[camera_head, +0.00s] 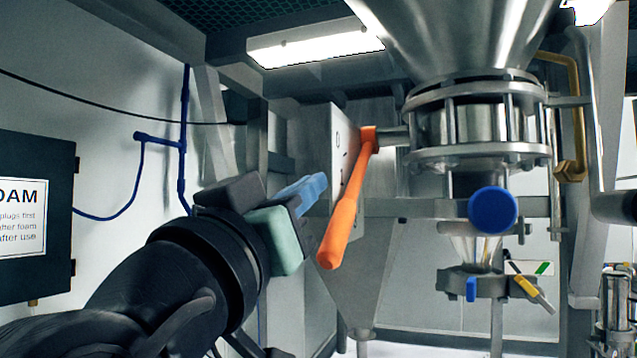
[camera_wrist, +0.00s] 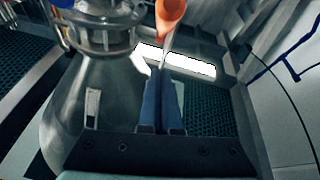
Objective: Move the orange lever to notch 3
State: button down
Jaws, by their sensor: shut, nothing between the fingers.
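The orange lever (camera_head: 343,222) hangs from a pivot beside the sifter and slants down toward the camera, its thick handle end lowest. Behind it is a grey plate (camera_head: 341,125) with small dark marks; a "0" seems to stand near the top, and the other marks are too small or covered to read. My gripper (camera_head: 322,181) has its blue fingers shut and empty, just left of the lever's handle and apart from it in this view. In the wrist view the closed fingertips (camera_wrist: 163,70) point toward the orange lever end (camera_wrist: 171,10) at the top edge.
The steel sifter (camera_head: 475,125) with its hopper stands right of the lever. A blue round knob (camera_head: 493,210) and a yellow-handled valve (camera_head: 532,291) are below it. A dark box with a sign (camera_head: 25,220) hangs on the left wall. Open space lies below the lever handle.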

aim_at(322, 251)
jog(key=shift+w+d+f+b, duration=0.25)
jog(key=shift+w+f+b, duration=0.05)
jog(key=shift+f+b, duration=0.25)
jog(key=shift+w+d+f+b, duration=0.25)
jog(key=shift+w+f+b, duration=0.15)
jog(key=shift+f, duration=0.1)
jog(key=shift+w+d+f+b, duration=0.25)
jog(key=shift+f+b, duration=0.25)
jog(key=shift+f, duration=0.05)
jog(key=shift+f, duration=0.15)
